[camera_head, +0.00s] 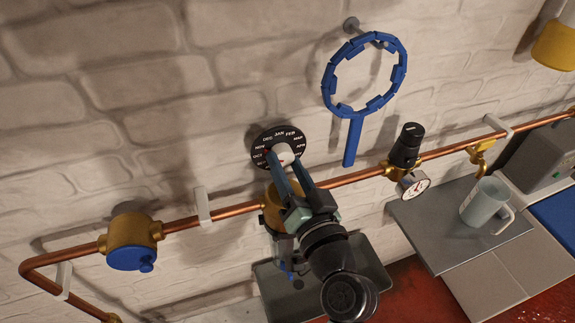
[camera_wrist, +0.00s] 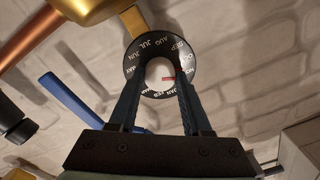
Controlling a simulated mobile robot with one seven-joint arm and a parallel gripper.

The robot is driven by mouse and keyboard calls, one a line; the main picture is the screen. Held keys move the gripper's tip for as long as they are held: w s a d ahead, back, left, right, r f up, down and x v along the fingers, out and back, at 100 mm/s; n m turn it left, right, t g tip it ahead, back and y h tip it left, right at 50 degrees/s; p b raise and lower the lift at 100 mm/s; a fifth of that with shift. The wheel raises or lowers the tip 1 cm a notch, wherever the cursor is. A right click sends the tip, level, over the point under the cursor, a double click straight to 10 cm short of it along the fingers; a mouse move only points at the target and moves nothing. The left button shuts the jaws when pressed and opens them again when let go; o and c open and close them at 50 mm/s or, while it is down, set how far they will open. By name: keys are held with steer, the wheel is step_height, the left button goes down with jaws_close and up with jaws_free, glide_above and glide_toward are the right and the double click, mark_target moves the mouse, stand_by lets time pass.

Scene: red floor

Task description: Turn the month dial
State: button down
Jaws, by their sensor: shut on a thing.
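The month dial (camera_head: 293,135) is a round black disc with white month letters around its rim, set against the brick wall above the copper pipe. At its centre is a pale round knob (camera_wrist: 158,72) with a red mark, which points right in the wrist view, roughly toward the OCT–NOV side; the small letters there are hard to read. My gripper (camera_head: 283,160) reaches up to the dial from below, and its two fingers (camera_wrist: 160,82) are shut on the knob, one on each side. The fingers hide part of the disc's lower rim.
A copper pipe (camera_head: 355,178) with brass fittings runs along the wall under the dial. A blue ring-shaped tool (camera_head: 353,142) hangs at the upper right. A black-topped regulator (camera_head: 406,147) with a gauge (camera_head: 414,184) and a mug (camera_head: 482,203) stand further right.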

steer(key=shift+m, duration=0.6)
steer(key=shift+c, duration=1.7)
jaws_free()
steer(key=b+v, duration=0.4)
steer(key=v, duration=0.9)
